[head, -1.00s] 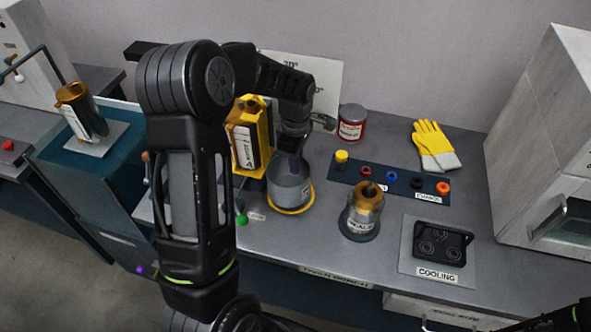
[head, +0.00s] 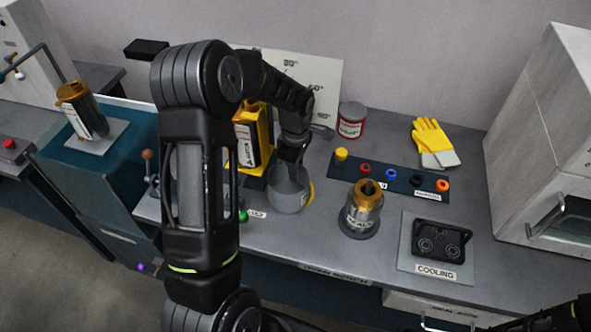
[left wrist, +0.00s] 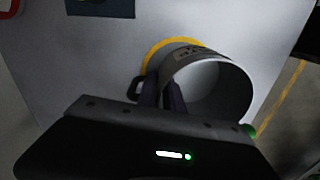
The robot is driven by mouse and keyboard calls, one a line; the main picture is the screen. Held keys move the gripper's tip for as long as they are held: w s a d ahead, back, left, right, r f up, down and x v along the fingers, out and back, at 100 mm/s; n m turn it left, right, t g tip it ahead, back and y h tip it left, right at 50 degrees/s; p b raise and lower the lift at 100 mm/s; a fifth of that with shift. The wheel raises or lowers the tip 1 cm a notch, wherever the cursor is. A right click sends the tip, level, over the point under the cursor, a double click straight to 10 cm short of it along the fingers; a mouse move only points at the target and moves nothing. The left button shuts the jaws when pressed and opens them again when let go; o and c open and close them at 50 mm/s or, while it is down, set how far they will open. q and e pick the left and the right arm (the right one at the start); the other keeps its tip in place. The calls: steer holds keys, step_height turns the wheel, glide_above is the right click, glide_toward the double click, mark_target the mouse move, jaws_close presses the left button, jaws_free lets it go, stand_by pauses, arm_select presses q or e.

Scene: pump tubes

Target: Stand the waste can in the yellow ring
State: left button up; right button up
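The waste can (head: 287,192) is a grey open-topped can at the bench's front left. In the left wrist view the can (left wrist: 238,88) shows its open mouth and a dark handle. My left gripper (head: 291,163) reaches down to its rim; its fingers (left wrist: 162,97) are close together at the can's wall near the handle and appear shut on it. The yellow ring (head: 311,192) shows only as a sliver right of the can, which hides the rest. In the wrist view the ring (left wrist: 160,47) curves behind the can. Whether the base touches the bench is hidden. My right gripper is out of view.
A yellow-framed holder (head: 266,135) stands close behind the can. A metal flask with a brass top (head: 364,208) stands to the right. A blue strip with coloured knobs (head: 403,180) lies behind the flask. A cooling plate (head: 407,245) is farther right.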

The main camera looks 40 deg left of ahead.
arm_select(q)
steer(key=shift+o, duration=1.4)
steer(key=shift+r, duration=0.45)
step_height(320, 180, up, 12)
steer(key=b, duration=0.1)
steer(key=shift+f, duration=0.25)
